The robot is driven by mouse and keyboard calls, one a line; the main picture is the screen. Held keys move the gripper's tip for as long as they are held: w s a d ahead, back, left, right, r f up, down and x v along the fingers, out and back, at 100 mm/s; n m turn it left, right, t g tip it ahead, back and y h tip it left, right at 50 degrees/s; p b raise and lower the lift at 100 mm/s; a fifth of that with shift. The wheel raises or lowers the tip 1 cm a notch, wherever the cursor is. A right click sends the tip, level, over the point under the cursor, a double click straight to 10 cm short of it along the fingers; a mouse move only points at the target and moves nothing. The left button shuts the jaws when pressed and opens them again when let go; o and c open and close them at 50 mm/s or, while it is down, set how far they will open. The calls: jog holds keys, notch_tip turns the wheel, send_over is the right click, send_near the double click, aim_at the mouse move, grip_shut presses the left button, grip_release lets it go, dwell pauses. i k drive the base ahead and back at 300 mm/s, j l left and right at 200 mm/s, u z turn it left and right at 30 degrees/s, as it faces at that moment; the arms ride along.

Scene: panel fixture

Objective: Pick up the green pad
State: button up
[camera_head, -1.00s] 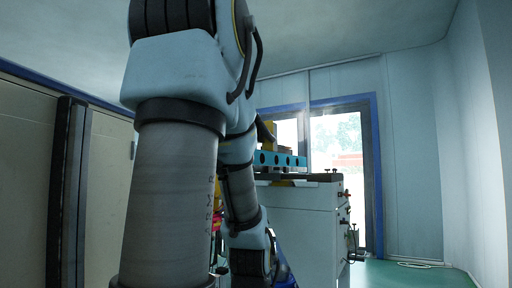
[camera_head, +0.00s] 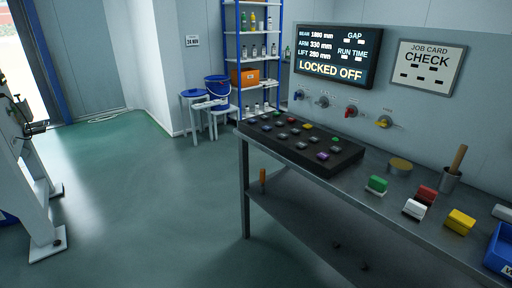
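The green pad (camera_head: 378,183) is a small green block with a pale lower part. It sits on the grey metal bench (camera_head: 347,192), just to the right of the black button panel. A red pad (camera_head: 426,194), a white pad (camera_head: 415,209) and a yellow pad (camera_head: 460,221) stand to its right on the same bench. My gripper and arm are out of this view, so I cannot see the state of the fingers.
A black panel with several coloured buttons (camera_head: 338,159) covers the bench's left part. A cup with a wooden handle (camera_head: 450,180), a round tan disc (camera_head: 399,166) and a blue bin (camera_head: 501,251) are also on it. Wall knobs (camera_head: 351,111) line the back.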

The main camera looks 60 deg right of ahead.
aim_at(377, 186)
jog(key=z, duration=1.05)
jog(key=i+l+z, duration=0.25)
jog(key=z, duration=0.2)
jog(key=i+l+z, duration=0.15)
jog(key=i+z, duration=0.25)
jog(key=i+l+z, duration=0.1)
jog(key=i+z, duration=0.2)
jog(key=z, duration=0.15)
jog(key=i, duration=0.4)
